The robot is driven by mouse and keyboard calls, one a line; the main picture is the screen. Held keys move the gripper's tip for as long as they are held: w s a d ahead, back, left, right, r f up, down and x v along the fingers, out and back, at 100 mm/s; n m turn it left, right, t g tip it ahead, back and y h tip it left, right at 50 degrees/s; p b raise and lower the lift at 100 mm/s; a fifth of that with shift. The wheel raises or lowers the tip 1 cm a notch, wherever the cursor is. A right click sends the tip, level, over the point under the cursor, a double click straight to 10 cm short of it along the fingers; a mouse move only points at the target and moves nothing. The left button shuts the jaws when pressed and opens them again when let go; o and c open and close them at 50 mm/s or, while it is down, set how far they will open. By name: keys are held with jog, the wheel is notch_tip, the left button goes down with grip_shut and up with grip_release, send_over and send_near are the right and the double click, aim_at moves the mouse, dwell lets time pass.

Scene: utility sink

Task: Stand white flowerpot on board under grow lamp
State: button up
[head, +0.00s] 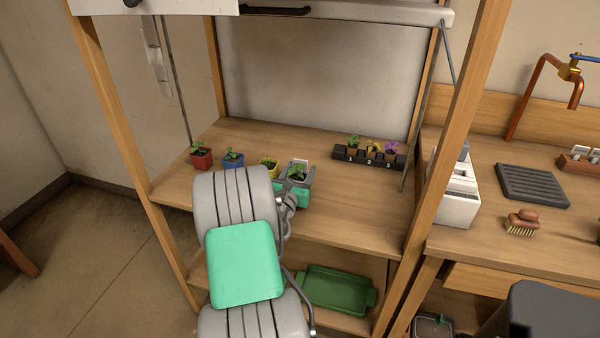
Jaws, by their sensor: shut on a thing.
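The white flowerpot (306,181), with a green seedling and a white tag, is at the near middle of the wooden board (350,215) in the head view. My gripper (296,184) is at the pot and shut on it. My arm covers part of the gripper and the board's near left. I cannot tell whether the pot's base touches the board. The grow lamp (390,13) appears to be the pale bar across the top, above the board.
Red (202,161), blue (233,163) and yellow (268,163) pots stand left of the white one. A black tray (342,154) with small plants sits at the back right. Wooden posts flank the board. A green tray (340,290) lies below. The board's right part is clear.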

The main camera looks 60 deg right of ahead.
jog(key=o, duration=1.5)
jog(key=shift+f, duration=0.1)
jog(key=shift+c, duration=0.2)
jog(key=a, duration=0.4)
jog(key=s+a, duration=0.1)
jog(key=a, duration=0.3)
jog(key=s+a, duration=0.1)
jog(key=a, duration=0.3)
jog(key=shift+b, duration=0.4)
